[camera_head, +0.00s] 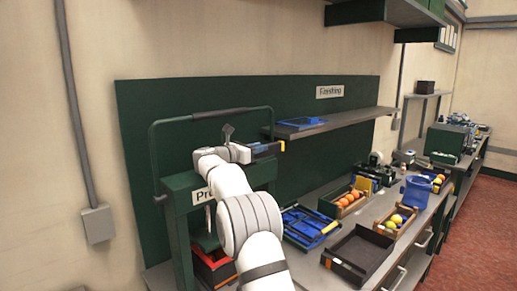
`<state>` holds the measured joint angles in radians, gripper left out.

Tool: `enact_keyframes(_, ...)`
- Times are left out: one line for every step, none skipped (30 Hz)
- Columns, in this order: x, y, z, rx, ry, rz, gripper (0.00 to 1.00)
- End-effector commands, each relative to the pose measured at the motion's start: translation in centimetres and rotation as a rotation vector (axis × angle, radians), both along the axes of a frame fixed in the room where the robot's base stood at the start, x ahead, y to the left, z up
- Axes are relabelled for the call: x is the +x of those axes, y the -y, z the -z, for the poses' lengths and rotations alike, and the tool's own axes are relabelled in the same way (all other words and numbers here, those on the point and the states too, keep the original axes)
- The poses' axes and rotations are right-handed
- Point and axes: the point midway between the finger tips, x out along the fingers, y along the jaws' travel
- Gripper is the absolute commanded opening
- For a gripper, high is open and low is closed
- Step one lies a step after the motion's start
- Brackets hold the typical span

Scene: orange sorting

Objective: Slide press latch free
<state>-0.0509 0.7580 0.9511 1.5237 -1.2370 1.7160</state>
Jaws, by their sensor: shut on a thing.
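The dark green press (178,215) stands at the left of the bench, with a tall bent-tube frame and a white label partly hidden by my arm. My gripper (268,149) is at the upper right of the press, in front of the green back panel. It is shut on a small part at the press's upper right side, which appears to be the press latch; its shape is mostly hidden by the jaws. An orange-red tray (213,268) sits low inside the press, partly covered by my arm.
Right of the press, the bench holds a blue tray (304,228), an empty dark tray (357,254), crates of oranges (348,200) and of mixed fruit (396,222), and a blue bucket (415,192). A grey shelf (335,123) juts out close to my gripper.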

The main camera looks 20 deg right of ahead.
Motion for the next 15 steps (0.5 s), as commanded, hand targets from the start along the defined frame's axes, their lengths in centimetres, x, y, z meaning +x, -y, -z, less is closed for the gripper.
enact_keyframes(0.0,-0.1,-0.2,-0.002,0.003,-0.003,0.0)
enact_keyframes(0.0,-0.2,-0.2,-0.002,0.003,-0.003,0.0)
enact_keyframes(0.1,-0.4,-0.1,-0.002,0.004,-0.003,0.0)
enact_keyframes(0.1,-0.6,0.0,-0.002,0.004,-0.004,0.0)
enact_keyframes(0.1,-0.9,0.0,-0.001,0.005,-0.004,0.0)
enact_keyframes(0.1,-1.5,0.2,-0.002,0.005,-0.005,0.0)
enact_keyframes(0.1,-2.0,0.2,-0.002,0.005,-0.006,0.0)
enact_keyframes(0.0,-2.5,0.2,-0.002,0.006,-0.006,0.0)
enact_keyframes(-0.1,-3.1,0.3,-0.002,0.006,-0.006,0.0)
enact_keyframes(-0.2,-3.5,0.4,-0.002,0.005,-0.007,0.0)
enact_keyframes(-0.4,-4.0,0.4,-0.002,0.005,-0.007,0.0)
enact_keyframes(-0.6,-4.4,0.3,-0.002,0.006,-0.006,0.0)
enact_keyframes(-0.7,-4.7,0.2,-0.001,0.007,-0.006,0.0)
enact_keyframes(-0.8,-4.9,0.1,-0.002,0.006,-0.006,0.0)
enact_keyframes(-0.9,-5.2,0.0,-0.002,0.006,-0.006,0.0)
